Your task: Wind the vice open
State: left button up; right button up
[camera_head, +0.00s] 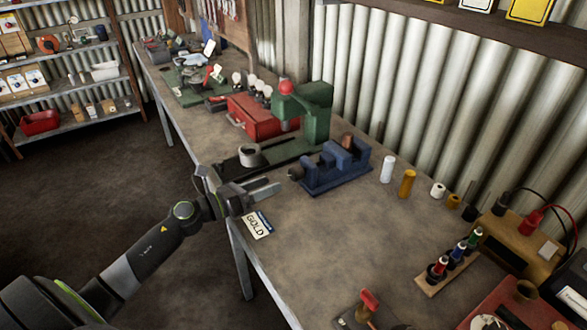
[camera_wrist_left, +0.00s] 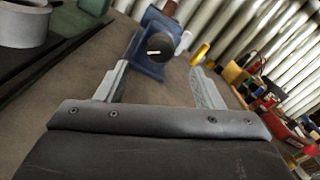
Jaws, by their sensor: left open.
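The blue vice (camera_head: 335,166) stands on the workbench in front of the green press. Its dark round handle end (camera_head: 296,173) faces left, toward my left gripper. My left gripper (camera_head: 272,188) is open and empty, just left of the handle and apart from it. In the left wrist view, the dark round knob with a white mark (camera_wrist_left: 154,52) shows ahead, between the two open fingers (camera_wrist_left: 160,80), with the blue vice body (camera_wrist_left: 152,22) behind it. A copper-brown piece (camera_head: 347,141) shows at the vice's top. My right gripper is not in view.
A GOLD card (camera_head: 257,225) lies on the workbench (camera_head: 330,235) below my left gripper. A green press (camera_head: 308,108), a red toolbox (camera_head: 256,118) and a grey ring (camera_head: 250,155) stand behind. White (camera_head: 388,169) and yellow (camera_head: 407,183) cylinders stand right of the vice.

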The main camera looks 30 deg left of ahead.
aim_at(292, 175)
pick_arm(q)
jog(key=p+x, duration=0.2)
jog(key=x, duration=0.6)
jog(key=shift+w+d, duration=0.2)
jog(key=shift+w, duration=0.1)
jog(key=shift+c, duration=0.4)
jog(key=c, duration=0.9)
